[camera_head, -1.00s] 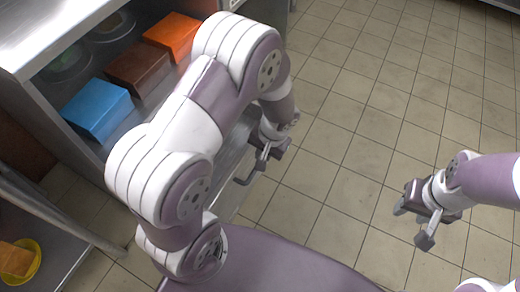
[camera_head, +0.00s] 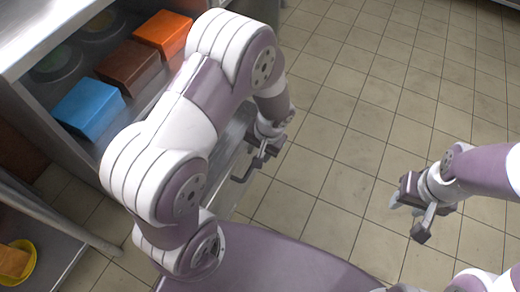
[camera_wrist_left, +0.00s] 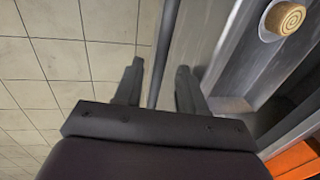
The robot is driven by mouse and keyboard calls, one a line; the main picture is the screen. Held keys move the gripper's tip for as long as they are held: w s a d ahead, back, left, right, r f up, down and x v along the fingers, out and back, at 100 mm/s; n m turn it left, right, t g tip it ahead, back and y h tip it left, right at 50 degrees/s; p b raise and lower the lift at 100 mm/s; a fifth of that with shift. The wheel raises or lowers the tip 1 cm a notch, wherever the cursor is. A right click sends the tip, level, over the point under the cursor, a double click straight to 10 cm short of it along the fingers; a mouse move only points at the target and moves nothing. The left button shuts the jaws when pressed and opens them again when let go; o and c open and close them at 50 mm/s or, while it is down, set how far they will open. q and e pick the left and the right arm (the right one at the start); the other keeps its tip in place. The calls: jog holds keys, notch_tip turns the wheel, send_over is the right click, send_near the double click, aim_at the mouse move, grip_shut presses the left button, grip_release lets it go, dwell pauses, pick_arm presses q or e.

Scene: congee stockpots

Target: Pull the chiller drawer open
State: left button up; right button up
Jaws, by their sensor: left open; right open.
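My left gripper (camera_head: 262,150) is at the grey metal front (camera_head: 232,158) below the coloured boxes, mostly past my own arm. In the left wrist view its two fingers (camera_wrist_left: 160,72) are open, one on each side of a thin grey handle bar (camera_wrist_left: 167,40). The bar runs between them; contact cannot be told. In the head view the handle's bent end (camera_head: 240,178) shows just below the gripper. My left arm hides much of the front, so how far the drawer stands out cannot be told. My right gripper (camera_head: 412,212) is open and empty above the floor at right.
Blue (camera_head: 88,107), brown (camera_head: 126,67) and orange (camera_head: 163,33) boxes sit in a row under the steel counter (camera_head: 45,30). A yellow bowl (camera_head: 30,262) stands on a lower-left shelf. A round wooden knob (camera_wrist_left: 285,18) shows in the wrist view. The tiled floor (camera_head: 340,110) is clear.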

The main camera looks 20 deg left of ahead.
pick_arm(q)
notch_tip(320, 180, up, 12)
jog(key=d+p, duration=0.2)
jog(key=p, duration=0.4)
jog(key=shift+d+r, duration=0.15)
jog(key=shift+d, duration=0.05)
jog(key=shift+s, duration=0.1)
